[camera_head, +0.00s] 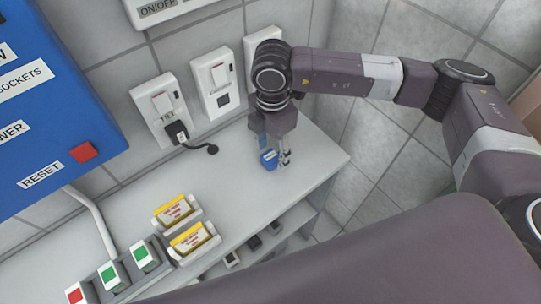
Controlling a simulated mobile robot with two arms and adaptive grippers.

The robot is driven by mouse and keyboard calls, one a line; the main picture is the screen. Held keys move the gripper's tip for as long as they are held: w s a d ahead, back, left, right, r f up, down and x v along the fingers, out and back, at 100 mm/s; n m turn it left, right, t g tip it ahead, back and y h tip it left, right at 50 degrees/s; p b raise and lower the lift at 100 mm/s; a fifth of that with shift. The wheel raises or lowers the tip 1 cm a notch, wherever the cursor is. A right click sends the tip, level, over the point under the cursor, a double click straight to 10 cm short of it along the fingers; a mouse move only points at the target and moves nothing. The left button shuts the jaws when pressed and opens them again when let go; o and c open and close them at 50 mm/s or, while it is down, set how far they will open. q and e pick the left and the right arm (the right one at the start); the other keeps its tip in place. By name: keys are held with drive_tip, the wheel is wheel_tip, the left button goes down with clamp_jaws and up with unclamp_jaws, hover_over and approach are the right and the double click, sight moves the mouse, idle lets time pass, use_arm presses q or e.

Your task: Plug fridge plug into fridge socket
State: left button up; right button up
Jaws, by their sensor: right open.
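My right gripper (277,160) points down over the right end of the white counter, with its jaws open. A small blue object with a white label (268,160) is at its fingertips; I cannot tell whether it touches them, and the fingers partly hide it. A black plug (177,132) sits at the lower part of the left wall socket (158,108), whose label is too small to read surely. Its short black cable ends at a round black piece (212,149) over the counter. A middle socket (213,80) appears empty. I cannot tell which plug or socket is the fridge one. My left gripper is out of view.
A third wall unit (257,42) is partly hidden by my right arm. A blue control box (45,100) with a red button fills the left. Two white holders with yellow-topped packs (190,240) stand on the counter (235,205). Several dark items lie on the shelf below.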

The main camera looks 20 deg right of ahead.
drive_tip(key=shift+f, duration=1)
drive_tip(key=c, duration=1.2)
